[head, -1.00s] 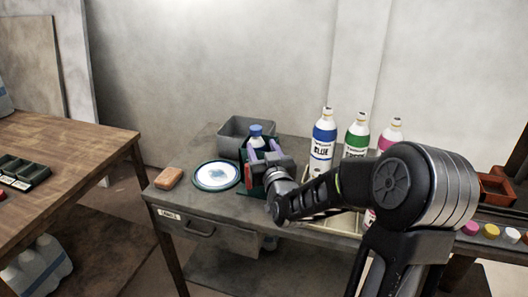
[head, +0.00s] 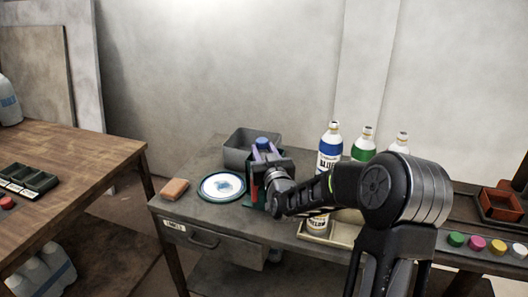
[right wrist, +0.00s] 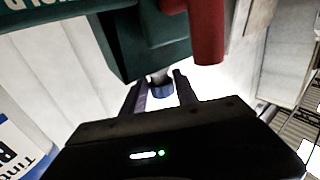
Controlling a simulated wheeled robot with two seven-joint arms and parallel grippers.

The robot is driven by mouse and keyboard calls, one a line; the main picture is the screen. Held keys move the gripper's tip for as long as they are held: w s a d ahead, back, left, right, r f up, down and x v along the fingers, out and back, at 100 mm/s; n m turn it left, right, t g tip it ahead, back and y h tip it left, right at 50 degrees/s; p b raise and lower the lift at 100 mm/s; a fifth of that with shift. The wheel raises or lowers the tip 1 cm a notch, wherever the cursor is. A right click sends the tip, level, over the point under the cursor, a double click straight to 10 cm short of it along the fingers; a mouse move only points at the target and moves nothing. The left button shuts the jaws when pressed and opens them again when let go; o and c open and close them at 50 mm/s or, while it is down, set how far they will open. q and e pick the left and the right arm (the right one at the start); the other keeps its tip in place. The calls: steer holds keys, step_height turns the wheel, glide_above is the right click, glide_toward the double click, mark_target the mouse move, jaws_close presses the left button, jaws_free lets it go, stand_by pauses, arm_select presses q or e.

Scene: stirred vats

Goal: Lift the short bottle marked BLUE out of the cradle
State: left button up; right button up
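The short bottle (head: 263,142) shows only its blue cap above my right gripper in the head view, and its label is hidden. It stands at the dark green cradle (right wrist: 130,45), which the gripper mostly covers in the head view. My right gripper (head: 266,151) has its purple fingers raised at the bottle. In the right wrist view the blue cap (right wrist: 162,89) shows between the spread fingers (right wrist: 160,88), with a gap on each side. That gripper looks open. A red part (right wrist: 207,30) is close by. My left gripper is out of view.
A grey bin (head: 238,153) stands behind the cradle. A round white plate (head: 222,187) and an orange-brown block (head: 175,189) lie to the left. Tall bottles, including one marked BLUE (head: 329,150), stand to the right behind my arm. Several coloured caps (head: 477,243) lie at far right.

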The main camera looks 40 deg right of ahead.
jaws_close()
steer(key=shift+o, duration=2.4)
jaws_free()
steer(key=v, duration=0.7)
steer(key=shift+s+a+b, duration=0.2)
steer(key=shift+s+b, duration=0.2)
steer(key=shift+b, duration=0.05)
